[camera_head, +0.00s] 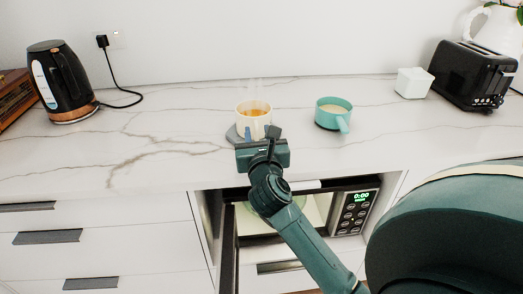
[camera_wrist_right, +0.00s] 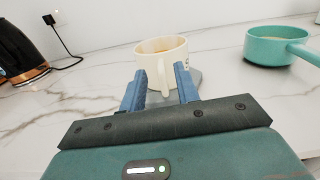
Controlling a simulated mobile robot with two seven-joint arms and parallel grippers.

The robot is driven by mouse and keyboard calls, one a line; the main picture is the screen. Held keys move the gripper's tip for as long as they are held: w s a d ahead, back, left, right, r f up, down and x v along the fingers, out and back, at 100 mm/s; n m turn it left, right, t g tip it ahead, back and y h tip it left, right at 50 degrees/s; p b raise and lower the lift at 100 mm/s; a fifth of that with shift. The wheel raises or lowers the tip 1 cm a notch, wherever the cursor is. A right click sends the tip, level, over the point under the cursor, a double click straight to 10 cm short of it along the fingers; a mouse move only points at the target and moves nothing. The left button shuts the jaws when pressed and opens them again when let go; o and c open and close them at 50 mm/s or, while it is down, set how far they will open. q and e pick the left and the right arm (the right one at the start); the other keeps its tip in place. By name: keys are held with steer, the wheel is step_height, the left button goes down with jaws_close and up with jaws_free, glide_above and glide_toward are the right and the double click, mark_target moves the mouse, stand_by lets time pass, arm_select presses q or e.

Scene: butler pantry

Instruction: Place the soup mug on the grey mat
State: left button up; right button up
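The cream soup mug (camera_head: 254,107), with orange-brown soup and faint steam, stands upright on the counter's grey mat (camera_head: 233,135). In the right wrist view the mug (camera_wrist_right: 155,58) is just ahead, its handle facing me, and part of the mat (camera_wrist_right: 195,76) shows to its right. My right gripper (camera_head: 260,132) is at the near side of the mug. Its two blue fingers are apart, one on each side of the handle, with visible gaps. The gripper and mug hide much of the mat. My left gripper is not in view.
A teal handled pan (camera_head: 333,113) stands right of the mug. A white cube (camera_head: 413,83) and black toaster (camera_head: 473,75) are farther right. A black kettle (camera_head: 62,85) is at left. Below the counter, a microwave (camera_head: 355,212) has its door open. The counter left of the mug is clear.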

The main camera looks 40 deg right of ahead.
steer(key=v, duration=0.9)
steer(key=shift+s+a+b, duration=0.15)
steer(key=shift+s+b, duration=0.15)
steer(key=shift+b, duration=0.15)
